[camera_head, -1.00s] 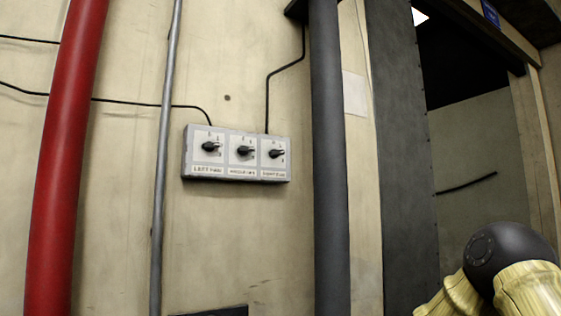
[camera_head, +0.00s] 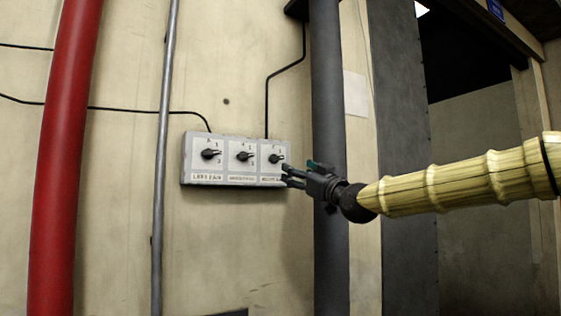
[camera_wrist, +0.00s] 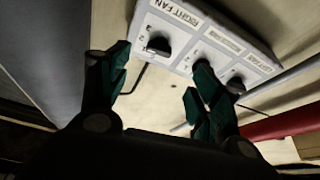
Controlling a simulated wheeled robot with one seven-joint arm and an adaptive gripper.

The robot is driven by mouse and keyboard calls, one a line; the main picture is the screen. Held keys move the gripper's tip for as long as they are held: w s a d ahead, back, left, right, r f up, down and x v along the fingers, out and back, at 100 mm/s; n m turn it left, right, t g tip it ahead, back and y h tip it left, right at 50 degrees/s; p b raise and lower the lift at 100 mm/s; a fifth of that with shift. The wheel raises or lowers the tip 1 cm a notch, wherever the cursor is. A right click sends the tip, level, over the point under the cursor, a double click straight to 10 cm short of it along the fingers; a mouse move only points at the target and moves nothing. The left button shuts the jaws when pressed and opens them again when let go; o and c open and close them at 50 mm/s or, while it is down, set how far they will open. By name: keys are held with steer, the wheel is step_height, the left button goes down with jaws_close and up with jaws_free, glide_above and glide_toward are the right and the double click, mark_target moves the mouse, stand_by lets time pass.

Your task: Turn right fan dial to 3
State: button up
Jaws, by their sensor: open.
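A grey control box (camera_head: 187,180) on the wall carries three black dials in a row. The right fan dial (camera_head: 276,158) is the rightmost, and its pointer is turned to the right in the head view. In the wrist view the dial (camera_wrist: 158,46) sits under the RIGHT FAN label (camera_wrist: 180,14), with small numbers around it partly readable. My gripper (camera_head: 291,174) is open and empty at the right end of the box. In the wrist view the open fingers (camera_wrist: 162,72) are on either side of the right fan dial, apart from it.
The middle dial (camera_head: 244,156) and left fan dial (camera_head: 210,154) are close beside it. A dark vertical pipe (camera_head: 327,80) stands just right of the box, behind my gripper. A thin grey pipe (camera_head: 163,120) and red pipe (camera_head: 65,150) stand to the left.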

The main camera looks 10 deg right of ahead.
mark_target(278, 159)
steer(key=p+x, duration=0.1)
steer(key=x, duration=0.2)
steer(key=p+x, duration=0.2)
steer(key=x, duration=0.1)
steer(key=p+x, duration=0.1)
steer(key=x, duration=0.2)
steer(key=shift+d+r+p, duration=0.1)
steer(key=shift+r+p, duration=0.2)
steer(key=shift+p+x, duration=0.35)
steer(key=shift+x, duration=0.6)
steer(key=shift+f, duration=0.1)
steer(key=c, duration=1)
